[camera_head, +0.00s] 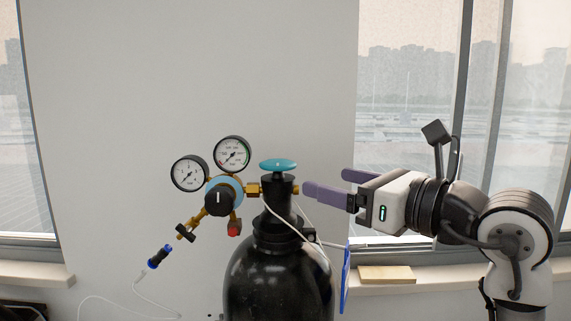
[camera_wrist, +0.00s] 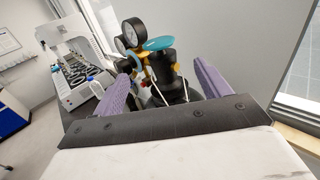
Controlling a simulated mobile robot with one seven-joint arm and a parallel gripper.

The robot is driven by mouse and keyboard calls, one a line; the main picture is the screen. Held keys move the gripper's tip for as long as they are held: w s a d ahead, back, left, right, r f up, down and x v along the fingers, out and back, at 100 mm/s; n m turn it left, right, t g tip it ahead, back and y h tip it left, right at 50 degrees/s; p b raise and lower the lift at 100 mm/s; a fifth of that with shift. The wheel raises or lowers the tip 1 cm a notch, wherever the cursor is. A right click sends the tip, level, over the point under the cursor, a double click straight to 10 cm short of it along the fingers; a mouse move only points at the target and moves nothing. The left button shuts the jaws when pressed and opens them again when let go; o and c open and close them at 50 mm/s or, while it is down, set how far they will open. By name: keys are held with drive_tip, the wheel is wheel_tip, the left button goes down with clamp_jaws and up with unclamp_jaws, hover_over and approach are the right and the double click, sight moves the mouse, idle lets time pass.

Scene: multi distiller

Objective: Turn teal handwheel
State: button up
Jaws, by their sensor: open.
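The teal handwheel (camera_head: 278,165) is a flat round knob on top of the valve of a black gas cylinder (camera_head: 277,285). My gripper (camera_head: 325,184) is to the right of the valve in the head view, with its purple fingers open and pointing left towards it. The fingertips are slightly lower than the handwheel and apart from it. In the wrist view the handwheel (camera_wrist: 158,44) shows between and beyond the two open fingers (camera_wrist: 160,80). Nothing is between the fingers.
A brass regulator (camera_head: 219,198) with two round gauges (camera_head: 232,154) juts out left of the valve. A thin white tube (camera_head: 300,232) hangs around the cylinder neck. A wooden block (camera_head: 386,275) lies on the right windowsill. A white machine (camera_wrist: 75,65) stands at left in the wrist view.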

sight(290, 165)
drive_tip(key=p+x, duration=0.3)
drive_tip(key=x, duration=0.7)
drive_tip(key=shift+p, duration=0.3)
drive_tip(key=shift+w+a+f, duration=0.1)
drive_tip(key=shift+w+a, duration=0.3)
drive_tip(key=shift+a, duration=0.05)
drive_tip(key=c, duration=0.9)
